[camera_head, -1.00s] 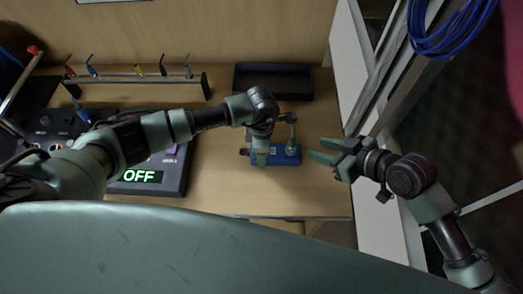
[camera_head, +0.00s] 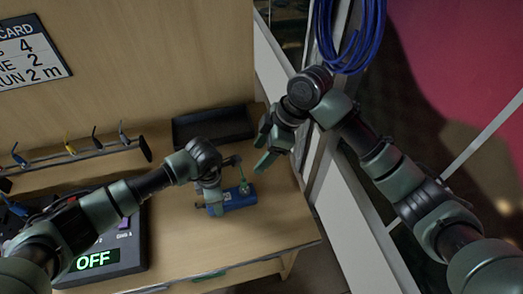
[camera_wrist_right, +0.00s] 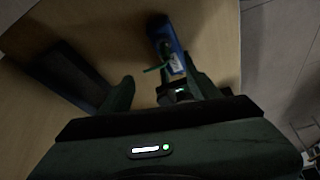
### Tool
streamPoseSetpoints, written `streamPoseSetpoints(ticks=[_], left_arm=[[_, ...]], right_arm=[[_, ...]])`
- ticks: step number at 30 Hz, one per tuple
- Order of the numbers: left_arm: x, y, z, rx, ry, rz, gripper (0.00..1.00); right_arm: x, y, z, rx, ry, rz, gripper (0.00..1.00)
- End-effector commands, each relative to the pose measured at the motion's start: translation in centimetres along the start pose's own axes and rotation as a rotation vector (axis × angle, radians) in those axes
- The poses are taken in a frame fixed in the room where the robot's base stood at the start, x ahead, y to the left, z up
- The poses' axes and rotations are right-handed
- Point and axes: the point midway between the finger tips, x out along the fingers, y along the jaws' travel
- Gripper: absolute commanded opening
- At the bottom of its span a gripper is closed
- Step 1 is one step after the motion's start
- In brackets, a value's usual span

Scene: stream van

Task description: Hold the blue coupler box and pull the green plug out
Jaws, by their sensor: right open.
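The blue coupler box (camera_head: 234,201) lies on the wooden table near its front right. The green plug (camera_head: 243,187) stands up at the box's right end. In the right wrist view the box (camera_wrist_right: 165,38) is at the top, and a thin green part (camera_wrist_right: 154,69) sticks out beside it. My left gripper (camera_head: 214,204) points down over the box's left part; its fingers are partly hidden, so its grip is unclear. My right gripper (camera_head: 268,150) is open and empty, above and right of the plug, apart from it.
A black tray (camera_head: 212,127) lies behind the box. A rack with several coloured plugs (camera_head: 75,157) stands at the back left. A dark console (camera_head: 110,245) reads OFF. Blue cable coils (camera_head: 350,40) hang near my right arm, beside a white partition (camera_head: 345,215).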

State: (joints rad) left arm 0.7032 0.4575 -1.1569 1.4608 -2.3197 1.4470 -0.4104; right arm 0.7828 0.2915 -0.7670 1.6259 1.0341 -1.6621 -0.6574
Motion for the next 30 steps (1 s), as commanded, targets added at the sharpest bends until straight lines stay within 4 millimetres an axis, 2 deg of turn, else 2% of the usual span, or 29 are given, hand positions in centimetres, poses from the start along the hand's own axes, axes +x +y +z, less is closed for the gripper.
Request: streamPoseSetpoints(ticks=[5,21,25,30], left_arm=[[0.0,0.0,0.0,0.000,0.000,0.000,0.00],[0.0,0.0,0.0,0.001,-0.001,-0.001,0.00],[0.0,0.0,0.0,0.000,-0.001,-0.001,0.00],[0.0,0.0,0.0,0.000,-0.001,0.000,0.00]], right_arm=[[0.7,0.0,-0.1,-0.020,-0.022,-0.019,0.63],[9.9,-0.1,0.1,-0.017,-0.020,-0.017,0.63],[11.1,-0.2,0.0,-0.018,-0.019,-0.016,0.63],[11.6,-0.1,0.1,-0.018,-0.020,-0.015,0.63]])
